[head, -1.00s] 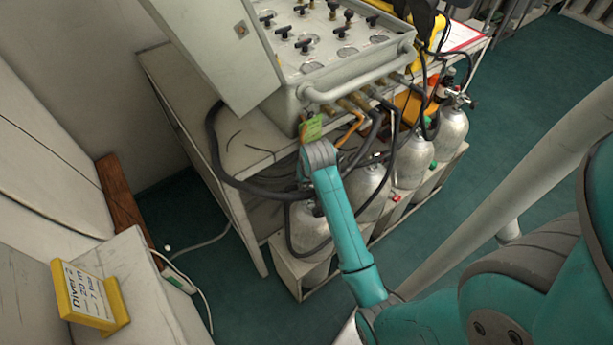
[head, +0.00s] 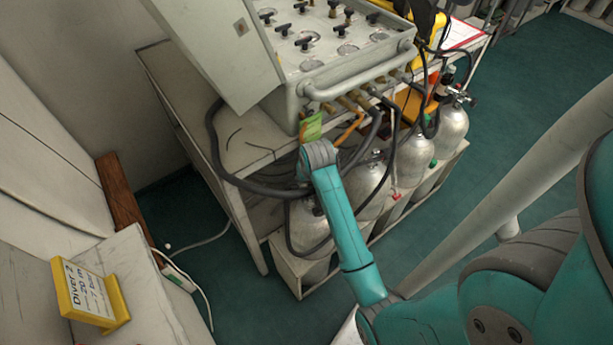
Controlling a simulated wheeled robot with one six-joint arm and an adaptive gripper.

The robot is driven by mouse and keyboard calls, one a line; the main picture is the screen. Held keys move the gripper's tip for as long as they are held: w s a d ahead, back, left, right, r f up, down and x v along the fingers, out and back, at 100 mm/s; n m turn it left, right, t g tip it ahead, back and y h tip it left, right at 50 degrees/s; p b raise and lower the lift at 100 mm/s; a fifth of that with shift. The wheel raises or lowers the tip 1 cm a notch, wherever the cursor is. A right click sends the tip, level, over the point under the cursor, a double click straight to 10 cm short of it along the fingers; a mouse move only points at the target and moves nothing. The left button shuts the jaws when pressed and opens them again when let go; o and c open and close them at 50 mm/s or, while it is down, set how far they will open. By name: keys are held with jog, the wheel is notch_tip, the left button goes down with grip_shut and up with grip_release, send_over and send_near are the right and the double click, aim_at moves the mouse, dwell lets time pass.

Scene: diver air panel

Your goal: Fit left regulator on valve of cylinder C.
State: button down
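Several silver cylinders stand in a row in a low rack (head: 300,280) under the air panel (head: 335,50). They include a near one (head: 305,228) partly behind my arm, a second (head: 366,190), a third (head: 413,158) and a far one (head: 452,127). I cannot read any letter on them, so I cannot tell which is C. A regulator with a black body (head: 443,86) sits at the top of the far cylinder. I cannot make out the left regulator. My teal arm reaches in front of the near cylinders; its grey wrist end shows below the panel, but my gripper's fingers are hidden.
Black hoses (head: 218,165) and orange hoses (head: 350,130) hang from the panel front around my wrist. A green tag (head: 312,126) hangs close above it. A yellow "Diver 2" sign (head: 90,295) stands at lower left. The green floor (head: 540,85) at right is open.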

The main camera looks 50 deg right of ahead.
jog(key=shift+f, duration=0.35)
jog(key=c, duration=0.5)
grip_release()
jog(key=v, duration=1.2)
